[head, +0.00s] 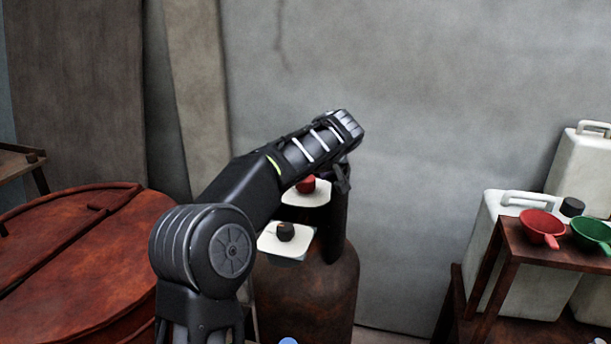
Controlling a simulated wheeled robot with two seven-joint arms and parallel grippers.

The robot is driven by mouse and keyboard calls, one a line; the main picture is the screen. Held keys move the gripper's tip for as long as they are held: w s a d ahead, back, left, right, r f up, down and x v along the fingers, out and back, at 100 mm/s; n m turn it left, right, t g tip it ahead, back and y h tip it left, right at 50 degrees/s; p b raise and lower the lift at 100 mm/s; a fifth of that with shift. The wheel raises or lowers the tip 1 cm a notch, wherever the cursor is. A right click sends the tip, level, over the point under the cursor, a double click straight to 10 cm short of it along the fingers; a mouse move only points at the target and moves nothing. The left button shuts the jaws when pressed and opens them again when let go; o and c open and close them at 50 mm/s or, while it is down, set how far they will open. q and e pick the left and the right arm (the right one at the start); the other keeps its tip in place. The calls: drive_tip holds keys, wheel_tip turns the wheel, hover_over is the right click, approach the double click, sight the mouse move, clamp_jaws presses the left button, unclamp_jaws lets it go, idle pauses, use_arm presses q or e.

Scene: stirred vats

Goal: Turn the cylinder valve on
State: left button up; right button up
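A rusty brown cylinder (315,305) stands at the middle bottom of the head view. A dark upright part (336,228) rises at its top, under my gripper. A white plate with a dark knob (286,232) shows at the cylinder's upper left, and a red knob (306,184) on another white plate shows behind it. I cannot tell which of these is the valve. My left arm reaches over from the lower left, and its gripper (342,180) points down above the cylinder's top. Its fingertips are small, dark and partly hidden, so contact and opening are unclear. My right gripper is out of view.
A large rusty red lidded vat (75,265) fills the left. At right, a brown stand (520,245) holds a red scoop (542,228) and a green scoop (592,233); white jerrycans (580,165) stand behind. A grey wall is behind. Floor between cylinder and stand looks clear.

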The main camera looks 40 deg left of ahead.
use_arm(q)
drive_tip(key=shift+p+x, duration=0.3)
drive_tip(key=shift+x, duration=1.25)
drive_tip(key=shift+c, duration=0.5)
drive_tip(key=c, duration=1.2)
drive_tip(key=shift+c, duration=0.2)
